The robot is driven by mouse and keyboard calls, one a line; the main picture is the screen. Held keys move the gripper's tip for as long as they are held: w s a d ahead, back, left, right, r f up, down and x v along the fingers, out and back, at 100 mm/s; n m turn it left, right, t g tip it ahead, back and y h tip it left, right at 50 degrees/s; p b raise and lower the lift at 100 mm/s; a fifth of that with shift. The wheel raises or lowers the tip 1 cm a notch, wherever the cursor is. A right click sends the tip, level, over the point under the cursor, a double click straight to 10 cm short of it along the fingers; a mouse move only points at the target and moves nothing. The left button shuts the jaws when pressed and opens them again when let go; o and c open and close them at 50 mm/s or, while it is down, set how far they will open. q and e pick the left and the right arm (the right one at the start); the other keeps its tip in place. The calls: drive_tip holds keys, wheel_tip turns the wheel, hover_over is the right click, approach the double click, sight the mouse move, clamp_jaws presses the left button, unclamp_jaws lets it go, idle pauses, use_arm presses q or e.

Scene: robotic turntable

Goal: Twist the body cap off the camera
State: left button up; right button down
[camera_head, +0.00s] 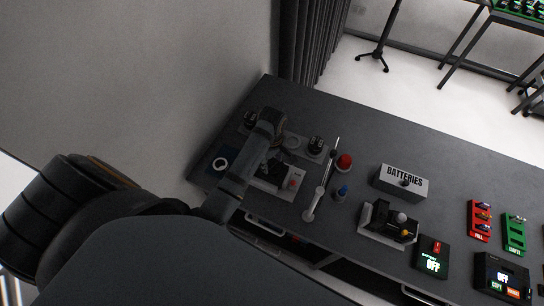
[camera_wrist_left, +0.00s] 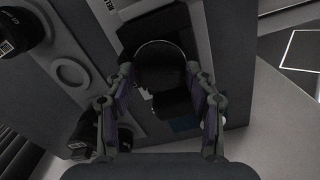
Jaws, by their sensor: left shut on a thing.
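The black camera (camera_head: 268,181) lies on a light grey base near the table's front left, partly hidden under my left arm. In the left wrist view the camera's dark body (camera_wrist_left: 172,106) shows between my fingers. The dark round body cap (camera_wrist_left: 160,55) is between the fingertips. My left gripper (camera_wrist_left: 160,72) is shut on it, one finger on each side. Whether the cap has turned is too dark to tell. My right gripper is not in view.
Two dark lenses (camera_head: 316,143) (camera_head: 250,118) stand behind the camera, with a round recess (camera_head: 292,141) between them. A lever (camera_head: 320,190), a red button (camera_head: 344,161) and a batteries box (camera_head: 402,181) are to the right.

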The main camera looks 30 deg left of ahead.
sight(272, 163)
use_arm(q)
drive_tip(key=shift+s+n+p, duration=0.1)
drive_tip(key=shift+n+p, duration=0.4)
drive_tip(key=shift+p, duration=0.1)
idle(0.5)
drive_tip(key=shift+n+p, duration=0.45)
drive_tip(key=shift+n, duration=0.05)
drive_tip(key=shift+n+p, duration=0.4)
drive_tip(key=shift+n, duration=0.2)
drive_tip(key=shift+f, duration=0.1)
drive_tip(key=shift+r, duration=1.3)
drive_tip(key=shift+c, duration=1.4)
drive_tip(key=shift+r, duration=1.05)
